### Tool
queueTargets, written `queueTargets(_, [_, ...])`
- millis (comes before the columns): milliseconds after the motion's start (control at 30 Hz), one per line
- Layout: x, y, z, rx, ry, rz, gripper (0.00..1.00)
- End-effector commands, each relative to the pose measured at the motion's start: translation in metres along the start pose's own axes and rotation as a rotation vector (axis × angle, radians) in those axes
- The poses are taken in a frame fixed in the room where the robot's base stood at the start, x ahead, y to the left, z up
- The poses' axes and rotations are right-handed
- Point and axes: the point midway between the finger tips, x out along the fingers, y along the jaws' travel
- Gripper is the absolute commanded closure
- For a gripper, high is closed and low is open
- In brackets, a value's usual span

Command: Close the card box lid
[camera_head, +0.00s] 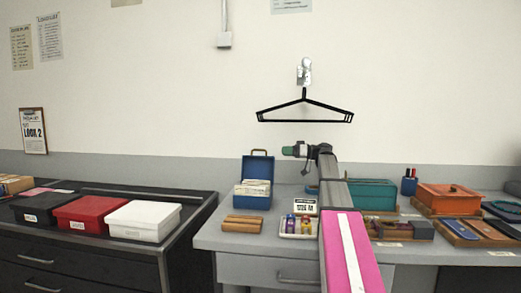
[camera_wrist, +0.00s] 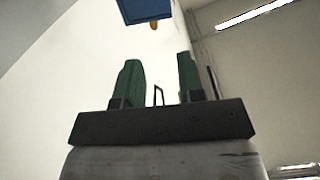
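The blue card box (camera_head: 252,203) stands on the grey counter with cream cards showing inside. Its lid (camera_head: 258,167) is raised, roughly upright at the back. My gripper (camera_head: 287,151) is just right of the lid, near its top edge, and points left in the head view. In the wrist view the green fingers of my gripper (camera_wrist: 159,76) are apart with nothing between them. A blue part, seemingly the lid (camera_wrist: 150,8), shows at the top edge with a small yellowish piece below it, beyond the fingertips. I cannot tell the exact gap.
A wooden block (camera_head: 242,224) and a white tray of small items (camera_head: 299,228) sit in front of the card box. A teal box (camera_head: 370,195) and an orange box (camera_head: 449,198) stand to the right. A black hanger (camera_head: 304,108) hangs above my arm.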

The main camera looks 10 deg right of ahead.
Motion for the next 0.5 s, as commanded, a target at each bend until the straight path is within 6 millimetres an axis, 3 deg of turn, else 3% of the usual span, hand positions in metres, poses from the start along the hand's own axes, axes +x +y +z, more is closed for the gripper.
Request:
queueTargets(267, [0.013, 0.000, 0.000, 0.000, -0.001, -0.001, 0.64])
queueTargets(500, [0.054, 0.000, 0.000, 0.000, -0.001, -0.002, 0.64])
